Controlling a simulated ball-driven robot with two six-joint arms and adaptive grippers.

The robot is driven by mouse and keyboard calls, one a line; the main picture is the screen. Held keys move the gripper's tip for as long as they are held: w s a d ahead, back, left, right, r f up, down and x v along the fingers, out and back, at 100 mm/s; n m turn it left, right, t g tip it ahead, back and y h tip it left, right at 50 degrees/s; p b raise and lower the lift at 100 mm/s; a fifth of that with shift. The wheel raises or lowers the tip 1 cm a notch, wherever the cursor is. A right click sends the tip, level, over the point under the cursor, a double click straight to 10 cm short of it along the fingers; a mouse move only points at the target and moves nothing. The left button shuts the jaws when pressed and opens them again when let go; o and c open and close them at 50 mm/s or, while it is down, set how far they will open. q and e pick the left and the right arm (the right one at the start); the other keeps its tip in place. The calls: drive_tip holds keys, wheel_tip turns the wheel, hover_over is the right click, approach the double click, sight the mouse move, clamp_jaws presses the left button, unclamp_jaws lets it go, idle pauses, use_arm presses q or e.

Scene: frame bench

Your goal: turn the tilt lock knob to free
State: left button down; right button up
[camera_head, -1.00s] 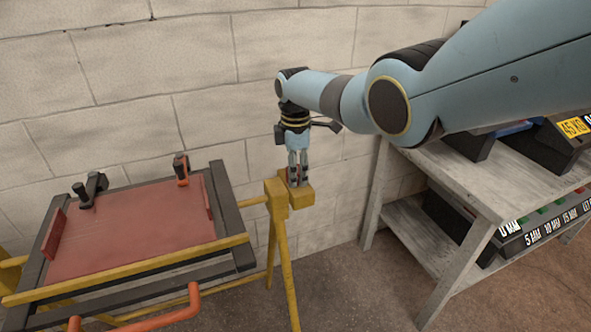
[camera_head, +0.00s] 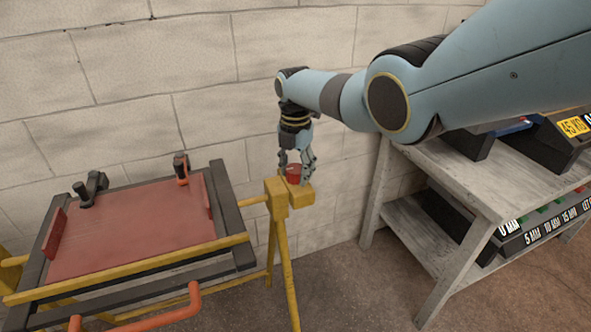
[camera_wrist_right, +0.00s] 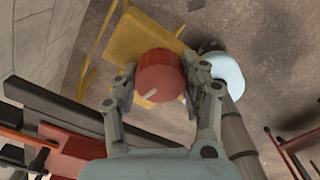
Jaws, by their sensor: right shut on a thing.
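The tilt lock knob (camera_head: 293,175) is a red round knob on a yellow block (camera_head: 301,198) at the right end of the bench frame. In the right wrist view the knob (camera_wrist_right: 160,78) shows a white pointer mark toward its lower left. My right gripper (camera_head: 293,170) is above it, pointing down, with a finger on either side, shut on the knob. Any free or locked markings cannot be made out. My left gripper is in neither view.
A tilting frame with a red panel (camera_head: 140,225), dark rails and clamps lies left of the knob. An orange handle (camera_head: 165,308) is at its front. A grey shelf table (camera_head: 455,180) with cases stands at the right. A block wall is behind.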

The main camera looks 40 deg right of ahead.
sight(295, 168)
drive_tip(key=shift+r+n, duration=0.1)
drive_tip(key=shift+n, duration=0.5)
drive_tip(key=o, duration=1.2)
wheel_tip(295, 168, up, 12)
drive_tip(key=shift+f, duration=0.1)
